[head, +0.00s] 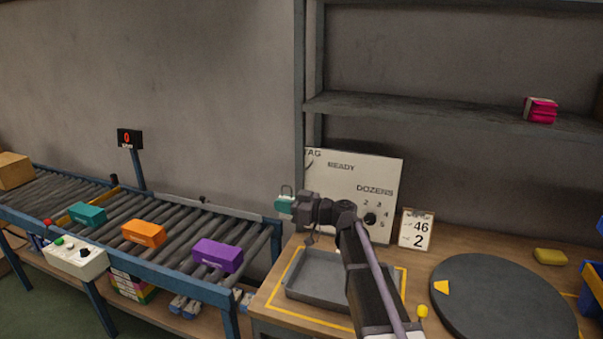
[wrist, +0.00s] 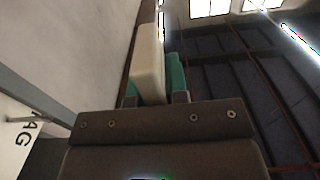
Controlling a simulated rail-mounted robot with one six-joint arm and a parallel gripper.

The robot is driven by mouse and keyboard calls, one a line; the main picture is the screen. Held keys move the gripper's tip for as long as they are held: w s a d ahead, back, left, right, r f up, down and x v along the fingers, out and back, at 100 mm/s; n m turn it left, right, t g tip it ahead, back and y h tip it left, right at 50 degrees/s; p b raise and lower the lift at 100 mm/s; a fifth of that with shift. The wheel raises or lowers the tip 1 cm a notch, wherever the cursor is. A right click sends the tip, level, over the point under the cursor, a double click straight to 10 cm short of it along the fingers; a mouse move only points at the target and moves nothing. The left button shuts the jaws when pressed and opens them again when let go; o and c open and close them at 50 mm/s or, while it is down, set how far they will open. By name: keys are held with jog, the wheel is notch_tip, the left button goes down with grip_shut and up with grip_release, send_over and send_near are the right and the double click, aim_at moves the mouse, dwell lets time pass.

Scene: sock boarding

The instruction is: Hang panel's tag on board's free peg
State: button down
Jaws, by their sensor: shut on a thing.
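The white board (head: 345,185) stands behind and right of my gripper, lettered TAG, READY and DOZENS. A thin dark mark below TAG (head: 309,164) may be a peg; it is too small to be sure. The tag is apart from it, lower and to the left. The control panel (head: 76,258) sits at the conveyor's front.
The roller conveyor (head: 190,241) carries teal, orange and purple boxes (head: 217,254). A grey tray (head: 313,288) lies on the bench below my arm. A number card (head: 415,229) stands beside the board, and a dark round turntable (head: 500,300) is at right. A shelf (head: 430,110) runs above.

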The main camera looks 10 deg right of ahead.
jog(key=w+d, duration=0.2)
jog(key=w, duration=0.3)
jog(key=w+d+f+b, duration=0.1)
jog(key=w+d, duration=0.2)
jog(key=w, duration=0.2)
jog(key=w+d, duration=0.3)
jog(key=w, duration=0.2)
jog(key=shift+w+d+f, duration=0.15)
jog(key=shift+d+f, duration=0.05)
jog(key=c, duration=1.6)
grip_release()
jog(key=shift+f+b, duration=0.1)
jog(key=shift+b, duration=0.2)
jog(key=o, duration=0.5)
jog(key=v, duration=1)
jog(key=shift+s+d, duration=0.2)
jog(key=shift+d, duration=0.15)
